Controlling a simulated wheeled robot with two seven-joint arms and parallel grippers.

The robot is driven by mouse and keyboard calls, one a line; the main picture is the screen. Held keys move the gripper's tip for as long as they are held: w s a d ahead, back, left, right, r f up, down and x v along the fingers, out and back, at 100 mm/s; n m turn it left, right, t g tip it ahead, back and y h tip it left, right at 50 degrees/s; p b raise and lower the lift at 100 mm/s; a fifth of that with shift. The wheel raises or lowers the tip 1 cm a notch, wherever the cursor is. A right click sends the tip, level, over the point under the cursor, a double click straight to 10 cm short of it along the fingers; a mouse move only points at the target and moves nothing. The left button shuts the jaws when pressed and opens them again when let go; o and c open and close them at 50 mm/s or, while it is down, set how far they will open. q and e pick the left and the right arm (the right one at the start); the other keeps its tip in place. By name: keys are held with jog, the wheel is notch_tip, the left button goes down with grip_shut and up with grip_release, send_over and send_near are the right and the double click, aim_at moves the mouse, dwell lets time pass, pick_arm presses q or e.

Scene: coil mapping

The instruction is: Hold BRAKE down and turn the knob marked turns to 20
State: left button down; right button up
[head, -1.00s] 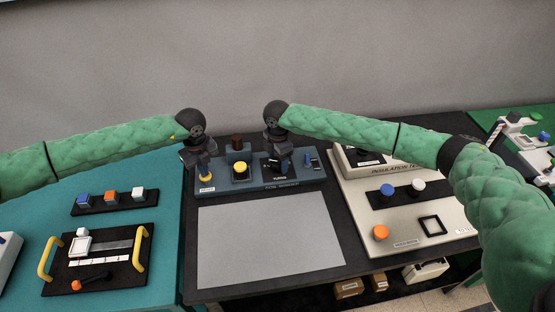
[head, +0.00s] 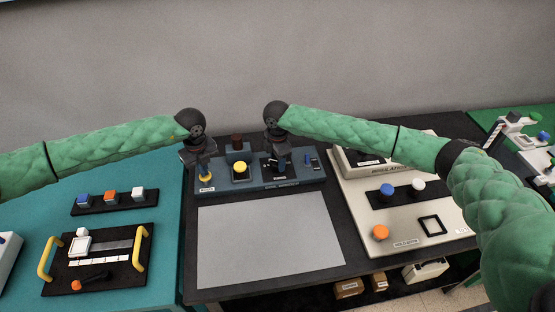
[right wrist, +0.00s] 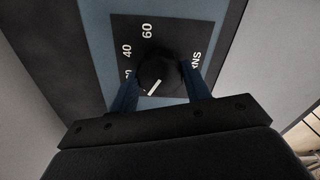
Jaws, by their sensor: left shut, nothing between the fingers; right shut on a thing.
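The blue-grey console (head: 225,187) stands at the back of the dark table. At its left end is the yellow BRAKE button (head: 205,179), with a label in front. My left gripper (head: 204,173) is shut, empty and pointing down onto this button; how far the button is pressed I cannot tell. My right gripper (head: 281,166) is shut on the black turns knob (right wrist: 158,68), one finger on each side. The knob's white pointer line (right wrist: 153,88) points to the lower left in the right wrist view. The dial shows 60 and 40; a lower number is partly hidden by a finger.
A second yellow button (head: 240,168) and a dark brown cylinder (head: 237,142) sit between my grippers on the console. A small blue part (head: 308,159) is right of the knob. A grey mat (head: 265,240) lies clear in front. A beige panel (head: 440,225) stands to the right.

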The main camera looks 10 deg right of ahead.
aim_at(277, 161)
jog(key=m, duration=0.3)
jog(key=shift+r+m, duration=0.1)
jog(key=shift+m, duration=2.2)
jog(key=o, duration=1)
jog(key=shift+c, duration=0.2)
jog(key=shift+r, duration=0.1)
notch_tip(277, 161, up, 12)
pick_arm(q)
notch_tip(277, 161, up, 8)
